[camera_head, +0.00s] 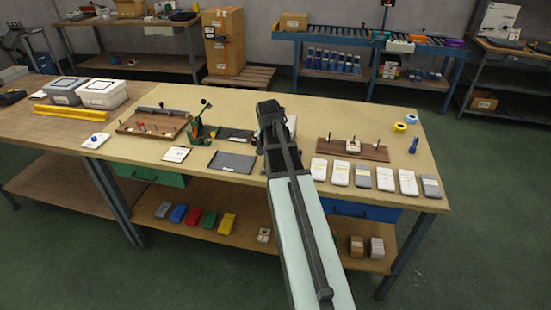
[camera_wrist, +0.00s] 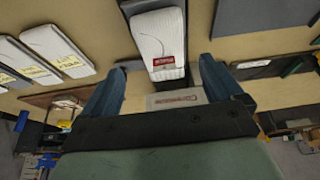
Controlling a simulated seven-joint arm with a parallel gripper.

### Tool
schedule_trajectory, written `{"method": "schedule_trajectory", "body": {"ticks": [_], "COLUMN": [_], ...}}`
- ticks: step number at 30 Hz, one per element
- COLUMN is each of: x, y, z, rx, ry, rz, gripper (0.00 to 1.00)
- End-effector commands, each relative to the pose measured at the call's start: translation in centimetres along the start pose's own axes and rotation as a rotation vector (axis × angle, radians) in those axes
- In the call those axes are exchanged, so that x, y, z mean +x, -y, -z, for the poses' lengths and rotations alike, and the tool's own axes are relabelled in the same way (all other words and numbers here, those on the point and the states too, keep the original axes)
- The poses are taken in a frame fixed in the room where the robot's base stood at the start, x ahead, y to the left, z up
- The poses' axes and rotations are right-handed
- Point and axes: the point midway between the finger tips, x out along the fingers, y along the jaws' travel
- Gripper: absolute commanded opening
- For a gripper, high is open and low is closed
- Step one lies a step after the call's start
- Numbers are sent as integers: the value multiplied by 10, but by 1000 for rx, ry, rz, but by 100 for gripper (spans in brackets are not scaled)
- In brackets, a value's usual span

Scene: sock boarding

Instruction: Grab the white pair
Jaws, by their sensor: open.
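My gripper is open and empty. Its two blue fingers stand apart on either side of the near end of this pair, and I see no contact. In the head view my gripper (camera_head: 270,112) is over the middle of the table, and my arm hides the spot below it. Other white pairs (camera_head: 319,168) and grey pairs (camera_head: 362,176) lie in a row to the right; white ones with yellow labels (camera_wrist: 52,50) show in the wrist view.
A dark mat (camera_head: 233,161) lies left of my arm, near a green device (camera_head: 196,128). A wooden board with small fixtures (camera_head: 352,150) stands behind the sock row. A printed card (camera_wrist: 175,98) lies between my fingers in the wrist view. Tape rolls (camera_head: 405,122) are at the right.

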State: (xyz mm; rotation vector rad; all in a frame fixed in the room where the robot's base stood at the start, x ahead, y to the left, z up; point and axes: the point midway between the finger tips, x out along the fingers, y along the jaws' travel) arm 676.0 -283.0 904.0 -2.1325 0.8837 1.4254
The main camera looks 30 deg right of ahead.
Motion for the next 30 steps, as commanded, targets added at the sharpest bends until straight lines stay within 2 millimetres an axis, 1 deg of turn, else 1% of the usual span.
{"method": "schedule_trajectory", "body": {"ticks": [5, 15, 18, 24, 30], "x": [10, 47, 51, 51, 51], "y": [1, 4, 4, 4, 4], "z": [-1, -3, -3, -4, -4], "rx": [0, 0, 0, 0, 0], "ry": [0, 1, -1, -1, -1], "rz": [0, 0, 0, 0, 0], "gripper": [94, 94, 94, 94, 74]}}
